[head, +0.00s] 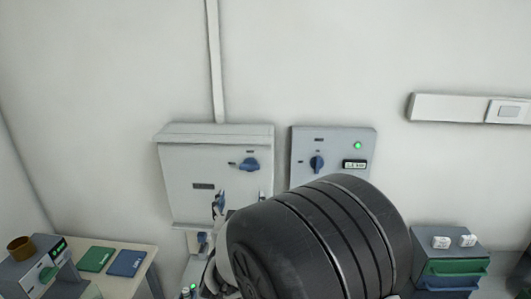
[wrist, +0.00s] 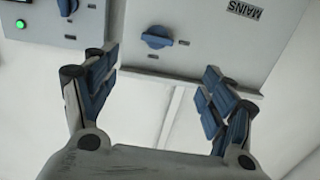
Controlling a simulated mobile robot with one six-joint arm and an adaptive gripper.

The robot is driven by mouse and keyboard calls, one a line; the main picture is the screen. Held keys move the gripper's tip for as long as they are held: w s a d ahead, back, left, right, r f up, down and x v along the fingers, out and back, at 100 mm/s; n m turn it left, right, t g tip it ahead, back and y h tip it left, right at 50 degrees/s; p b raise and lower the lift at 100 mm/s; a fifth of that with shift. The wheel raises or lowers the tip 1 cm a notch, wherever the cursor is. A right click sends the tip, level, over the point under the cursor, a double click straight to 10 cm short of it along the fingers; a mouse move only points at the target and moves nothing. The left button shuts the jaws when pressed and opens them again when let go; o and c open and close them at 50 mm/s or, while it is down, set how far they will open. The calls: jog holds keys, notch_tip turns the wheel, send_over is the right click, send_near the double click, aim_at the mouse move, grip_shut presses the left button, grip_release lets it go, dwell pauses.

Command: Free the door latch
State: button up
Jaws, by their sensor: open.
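The grey box labelled MAINS (head: 180,165) hangs on the wall with a blue rotary knob (head: 249,164) lying sideways. In the upside-down wrist view, the knob (wrist: 157,38) appears above the gap between my fingers. My gripper (wrist: 158,66) is open and empty, its blue-padded fingers wide apart in front of the box's edge. In the head view my dark arm joint hides most of the gripper; only blue-and-grey finger parts show below the knob. I cannot tell whether the fingers touch anything. No door latch can be made out in either view.
A second wall panel (head: 300,143) has an upright blue knob (head: 317,163) and a lit green lamp (head: 358,146). A conduit (head: 215,60) rises from the MAINS box. A table (head: 130,285) with blue and green pads stands lower left; a drawer unit (head: 420,240) stands lower right.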

aim_at(249, 168)
jog(key=shift+t+h, duration=0.3)
jog(key=w, duration=1.1)
jog(key=w+p, duration=0.1)
jog(key=w, duration=0.5)
jog(key=shift+w+d+r, duration=0.1)
jog(key=shift+w+d, duration=0.1)
jog(key=shift+d, duration=0.1)
jog(key=c, duration=1)
